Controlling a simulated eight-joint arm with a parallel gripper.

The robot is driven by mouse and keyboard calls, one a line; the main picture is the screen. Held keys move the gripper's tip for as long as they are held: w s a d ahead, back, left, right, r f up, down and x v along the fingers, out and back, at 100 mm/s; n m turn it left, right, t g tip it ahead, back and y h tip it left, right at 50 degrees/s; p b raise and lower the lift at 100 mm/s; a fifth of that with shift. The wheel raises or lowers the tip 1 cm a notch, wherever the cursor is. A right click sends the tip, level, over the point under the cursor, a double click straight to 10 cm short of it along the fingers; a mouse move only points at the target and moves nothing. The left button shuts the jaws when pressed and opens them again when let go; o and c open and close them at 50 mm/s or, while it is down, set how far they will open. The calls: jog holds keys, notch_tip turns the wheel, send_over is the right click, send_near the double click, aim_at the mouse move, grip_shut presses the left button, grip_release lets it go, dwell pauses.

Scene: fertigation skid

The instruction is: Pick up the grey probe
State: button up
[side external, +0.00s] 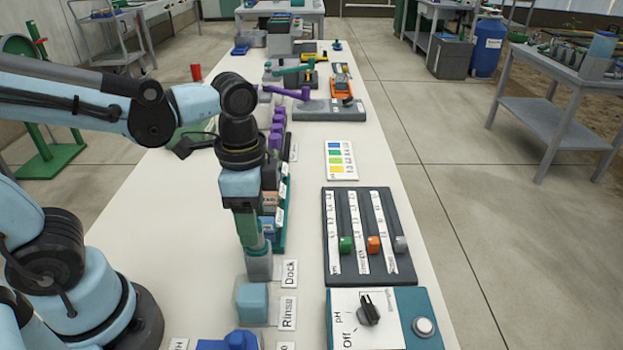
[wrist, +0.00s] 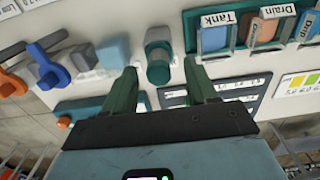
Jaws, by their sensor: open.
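The grey probe (wrist: 158,68) stands in the wrist view as a short cylinder with a grey end and a teal band. In the side view, a grey block (side external: 259,267) sits beside the "Dock" label, right under my fingers. My gripper (side external: 249,238) points straight down over it. In the wrist view my gripper (wrist: 160,68) is open, with one green finger on each side of the probe. A gap shows between each finger and the probe. In the side view the fingers hide most of the probe.
A light blue block (side external: 251,302) stands by the "Rinse" label, close in front of the dock. Labelled holders, including Tank (wrist: 214,38), stand behind. A slider panel (side external: 334,264) and a pH knob box (side external: 412,305) lie to the right. Bare tabletop (side external: 165,215) is to the left.

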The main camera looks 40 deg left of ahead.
aim_at(257, 249)
jog(key=shift+d+f, duration=0.1)
jog(key=shift+f, duration=1.75)
jog(key=c, duration=1)
